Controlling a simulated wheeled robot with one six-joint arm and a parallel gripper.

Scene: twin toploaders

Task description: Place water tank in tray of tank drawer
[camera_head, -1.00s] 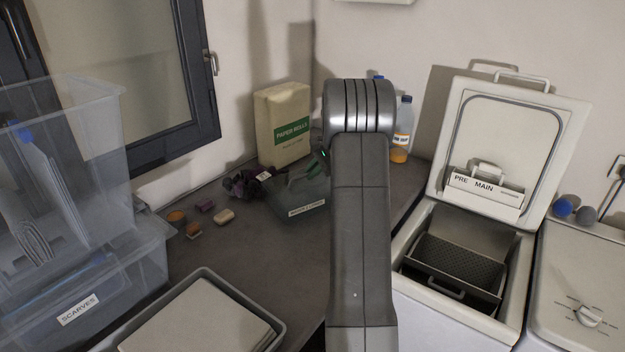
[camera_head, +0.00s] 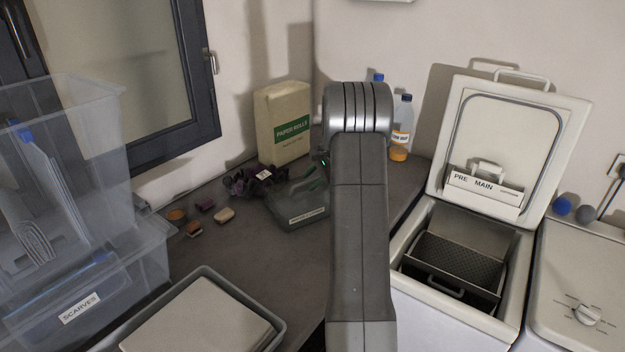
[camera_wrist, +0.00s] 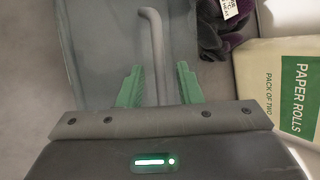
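A grey, translucent, flat box with a pale label, which looks like the water tank (camera_head: 296,213), lies on the dark counter left of my arm. Its label is too small to read. In the wrist view the grey tank (camera_wrist: 95,50) lies under my gripper (camera_wrist: 159,88), with a bent grey bar like a handle (camera_wrist: 152,30) running between the green fingers. The fingers are apart, with a gap on each side of the bar. My arm hides part of the tank in the head view. I cannot make out a tank drawer for certain; a grey tray (camera_head: 236,286) holding a pale slab stands at front left.
Paper rolls (camera_head: 284,122), a dark purple bunch (camera_head: 247,182) and small blocks (camera_head: 224,215) surround the tank. Bottles (camera_head: 401,125) stand behind my arm. Clear bins (camera_head: 85,285) fill the left. An open toploader (camera_head: 408,250) with a raised lid stands at right.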

